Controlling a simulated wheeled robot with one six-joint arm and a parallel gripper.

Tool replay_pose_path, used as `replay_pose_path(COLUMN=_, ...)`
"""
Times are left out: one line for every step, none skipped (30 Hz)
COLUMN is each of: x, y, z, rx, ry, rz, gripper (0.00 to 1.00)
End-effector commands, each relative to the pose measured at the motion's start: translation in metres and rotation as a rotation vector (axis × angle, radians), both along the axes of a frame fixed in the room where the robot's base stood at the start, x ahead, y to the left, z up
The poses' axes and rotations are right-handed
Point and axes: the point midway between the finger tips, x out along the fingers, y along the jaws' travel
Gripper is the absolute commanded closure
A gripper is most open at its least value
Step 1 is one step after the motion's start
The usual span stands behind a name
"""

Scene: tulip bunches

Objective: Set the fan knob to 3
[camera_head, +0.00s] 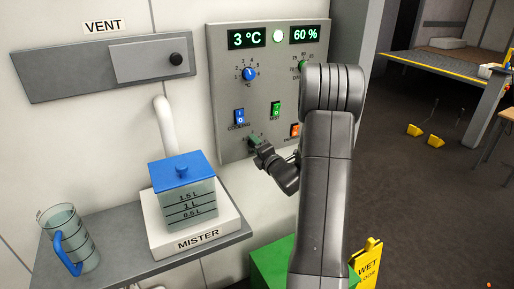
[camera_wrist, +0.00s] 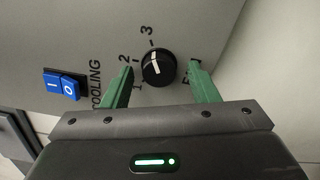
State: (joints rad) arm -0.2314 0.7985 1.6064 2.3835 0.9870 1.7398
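The fan knob (camera_wrist: 158,68) is a round black dial in the wrist view, with the numbers 1, 2 and 3 printed along its left and upper side. Its white line lies nearly upright in the picture, with its upper end roughly towards the 3. My gripper (camera_wrist: 162,66) has its two green fingers on either side of the knob, with a gap visible on each side. It is open and holds nothing. In the head view my gripper (camera_head: 256,141) is at the lower part of the grey control panel (camera_head: 223,75) and covers the knob.
The panel also bears a blue cooling switch (camera_head: 239,116), a green switch (camera_head: 275,109), an orange switch (camera_head: 294,130) and a blue temperature knob (camera_head: 249,73). A mister (camera_head: 187,225) and a jug (camera_head: 70,239) stand on the shelf at left.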

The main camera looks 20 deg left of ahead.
Motion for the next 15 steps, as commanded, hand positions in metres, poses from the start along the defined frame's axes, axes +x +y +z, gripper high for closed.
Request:
replay_pose_path(x=0.0, y=0.0, z=0.0, rx=0.001, ry=-0.001, rz=0.0, gripper=0.46)
replay_pose_path(x=0.0, y=0.0, z=0.0, rx=0.0, ry=-0.001, rz=0.0, gripper=0.46)
replay_pose_path(x=0.0, y=0.0, z=0.0, rx=0.0, ry=-0.001, rz=0.0, gripper=0.46)
replay_pose_path(x=-0.001, y=-0.001, z=0.0, rx=0.0, ry=-0.001, rz=0.0, gripper=0.46)
replay_pose_path(x=-0.002, y=-0.002, z=0.0, rx=0.0, ry=-0.001, rz=-0.001, gripper=0.46)
replay_pose_path(x=-0.003, y=-0.004, z=0.0, rx=0.0, ry=0.0, rz=-0.001, gripper=0.46)
replay_pose_path(x=-0.005, y=-0.007, z=0.0, rx=0.0, ry=0.0, rz=-0.002, gripper=0.46)
replay_pose_path(x=-0.008, y=-0.01, z=-0.001, rx=0.0, ry=0.0, rz=-0.002, gripper=0.46)
replay_pose_path(x=-0.012, y=-0.015, z=0.0, rx=0.0, ry=0.0, rz=-0.003, gripper=0.46)
replay_pose_path(x=-0.016, y=-0.019, z=0.0, rx=0.001, ry=-0.001, rz=-0.003, gripper=0.46)
replay_pose_path(x=-0.02, y=-0.023, z=-0.001, rx=0.001, ry=-0.001, rz=-0.003, gripper=0.46)
replay_pose_path(x=-0.025, y=-0.031, z=-0.001, rx=-0.001, ry=0.001, rz=-0.003, gripper=0.46)
replay_pose_path(x=-0.03, y=-0.036, z=-0.001, rx=0.0, ry=0.0, rz=-0.004, gripper=0.46)
replay_pose_path(x=-0.035, y=-0.041, z=-0.001, rx=0.0, ry=0.0, rz=-0.004, gripper=0.46)
replay_pose_path(x=-0.041, y=-0.049, z=-0.001, rx=-0.001, ry=0.0, rz=-0.004, gripper=0.46)
